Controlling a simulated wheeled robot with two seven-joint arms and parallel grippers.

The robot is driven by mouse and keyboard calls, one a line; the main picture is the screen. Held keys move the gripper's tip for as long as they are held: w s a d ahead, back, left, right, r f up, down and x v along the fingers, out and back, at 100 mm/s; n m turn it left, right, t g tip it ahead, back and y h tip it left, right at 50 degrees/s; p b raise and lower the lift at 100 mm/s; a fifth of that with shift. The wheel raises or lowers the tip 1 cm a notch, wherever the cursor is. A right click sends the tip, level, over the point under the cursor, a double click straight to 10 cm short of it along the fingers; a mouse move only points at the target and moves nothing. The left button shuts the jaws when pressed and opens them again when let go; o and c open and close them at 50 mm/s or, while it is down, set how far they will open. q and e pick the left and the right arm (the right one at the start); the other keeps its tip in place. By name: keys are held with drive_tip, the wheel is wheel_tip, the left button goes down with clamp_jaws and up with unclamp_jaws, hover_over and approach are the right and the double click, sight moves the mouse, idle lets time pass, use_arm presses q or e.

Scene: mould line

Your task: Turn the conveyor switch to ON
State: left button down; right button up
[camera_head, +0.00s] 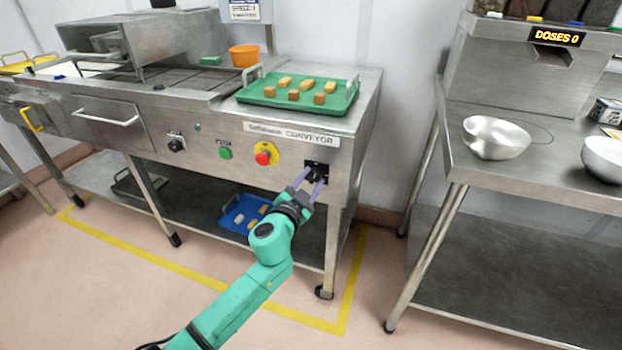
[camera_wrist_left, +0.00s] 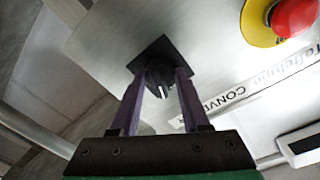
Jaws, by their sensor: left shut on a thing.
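The conveyor switch (camera_head: 317,167) is a black rotary knob on a black square plate, at the right end of the steel front panel. It also shows in the left wrist view as a dark knob (camera_wrist_left: 159,75) with a white pointer mark. My left gripper (camera_head: 310,179) reaches it from the front, its two purple fingers on either side of the knob and shut on it. In the left wrist view my left gripper (camera_wrist_left: 158,84) partly hides the knob's sides. The ON and OFF marks cannot be read. My right gripper is not in view.
A red emergency button (camera_head: 265,155) on a yellow disc and a green button (camera_head: 225,153) sit left of the switch. A CONVEYOR label (camera_head: 292,134) is above. A green tray (camera_head: 341,108) with several brown pieces lies on top. A steel table (camera_head: 455,160) stands at right.

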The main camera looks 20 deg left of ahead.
use_arm(q)
drive_tip(key=m+p, duration=0.1)
drive_tip(key=m, duration=0.2)
drive_tip(key=shift+m, duration=0.3)
drive_tip(key=m, duration=0.3)
drive_tip(key=shift+d+y+p, duration=0.1)
drive_tip(key=shift+y+p, duration=0.2)
drive_tip(key=shift+p, duration=0.05)
drive_tip(key=m+p, duration=0.1)
drive_tip(key=m, duration=0.4)
drive_tip(key=shift+m, duration=0.5)
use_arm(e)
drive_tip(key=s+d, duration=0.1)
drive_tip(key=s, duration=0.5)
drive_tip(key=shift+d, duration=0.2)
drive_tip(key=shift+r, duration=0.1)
use_arm(q)
drive_tip(key=shift+c, duration=1.9)
unclamp_jaws()
drive_tip(key=shift+s, duration=0.1)
